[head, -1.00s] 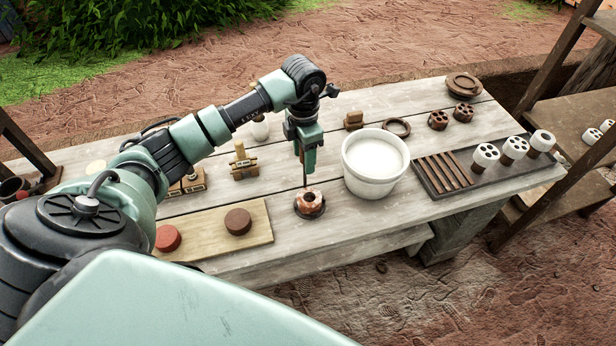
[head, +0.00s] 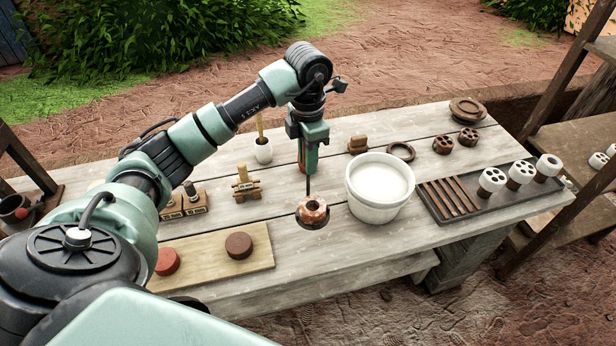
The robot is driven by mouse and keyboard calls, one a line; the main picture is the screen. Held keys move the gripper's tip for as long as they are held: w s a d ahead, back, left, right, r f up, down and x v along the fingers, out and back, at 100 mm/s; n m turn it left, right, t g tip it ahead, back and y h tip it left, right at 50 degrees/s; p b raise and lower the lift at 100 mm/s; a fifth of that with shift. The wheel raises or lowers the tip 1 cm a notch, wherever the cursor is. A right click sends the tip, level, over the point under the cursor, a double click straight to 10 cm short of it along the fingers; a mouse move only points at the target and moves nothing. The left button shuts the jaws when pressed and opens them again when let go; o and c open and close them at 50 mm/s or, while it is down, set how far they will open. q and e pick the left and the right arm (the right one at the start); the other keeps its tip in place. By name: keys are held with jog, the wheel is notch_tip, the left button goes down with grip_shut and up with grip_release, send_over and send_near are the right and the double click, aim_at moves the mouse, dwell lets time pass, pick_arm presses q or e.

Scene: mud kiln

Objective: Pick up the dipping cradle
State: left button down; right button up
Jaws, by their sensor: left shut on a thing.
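The dipping cradle (head: 312,211) is a copper-brown, ring-like piece with notches and a thin dark upright stem. My left gripper (head: 309,172) is above it, pointing down, shut on the upper part of the stem. The cradle hangs upright, just above a dark round patch or rest (head: 323,224) on the table, which it partly hides. The jaws hide the top of the stem. My right gripper is out of view.
A white bucket (head: 372,205) of pale liquid stands close to the right of the cradle. Further right is a dark slatted tray (head: 455,213) with white-topped pieces. A wooden board (head: 215,268) with red and brown discs lies to the left. A small wooden stand (head: 245,187) is behind it.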

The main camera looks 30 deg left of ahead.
pick_arm(q)
notch_tip(320, 180, up, 13)
jog(key=shift+r, duration=0.1)
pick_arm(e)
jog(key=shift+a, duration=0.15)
